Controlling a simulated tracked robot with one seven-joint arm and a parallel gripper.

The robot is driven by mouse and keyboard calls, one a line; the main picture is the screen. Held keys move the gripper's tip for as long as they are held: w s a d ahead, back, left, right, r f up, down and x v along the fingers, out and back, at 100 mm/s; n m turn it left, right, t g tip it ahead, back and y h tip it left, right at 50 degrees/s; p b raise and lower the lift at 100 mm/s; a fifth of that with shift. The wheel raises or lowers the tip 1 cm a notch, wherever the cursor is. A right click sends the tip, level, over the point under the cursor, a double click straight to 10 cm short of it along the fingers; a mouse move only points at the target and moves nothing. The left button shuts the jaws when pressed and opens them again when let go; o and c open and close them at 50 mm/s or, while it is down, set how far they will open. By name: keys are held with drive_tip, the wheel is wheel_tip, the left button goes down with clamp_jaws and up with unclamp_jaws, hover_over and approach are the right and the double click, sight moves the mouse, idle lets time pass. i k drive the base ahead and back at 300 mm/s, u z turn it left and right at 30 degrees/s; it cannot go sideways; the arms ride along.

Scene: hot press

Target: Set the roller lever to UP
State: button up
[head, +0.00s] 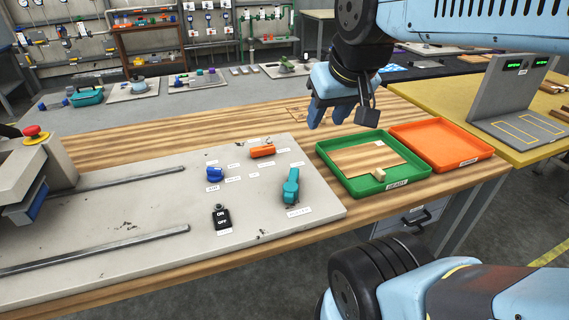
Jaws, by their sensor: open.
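A teal lever (291,186) stands on the right part of the pale press plate (120,215), with a small white label (298,211) in front of it, too small to read. An orange handle (262,151) lies farther back, and a blue knob (214,174) sits to the left. Small labels surround these two. I cannot tell from the labels which control is the roller lever or which side is UP. My gripper (327,120) is open and empty, above the wooden bench behind the green tray, to the right of the controls and apart from them.
A black ON/OFF switch (221,218) sits in front of the blue knob. Two metal rails (110,244) run along the plate. A red emergency button (33,132) is at the far left. A green tray (323,160) with a wooden board and an orange tray (480,152) stand right.

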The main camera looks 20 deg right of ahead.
sight(290, 188)
drive_tip(key=z, duration=0.7)
drive_tip(key=k, duration=1.2)
drive_tip(key=u, duration=0.7)
drive_tip(key=i, duration=1)
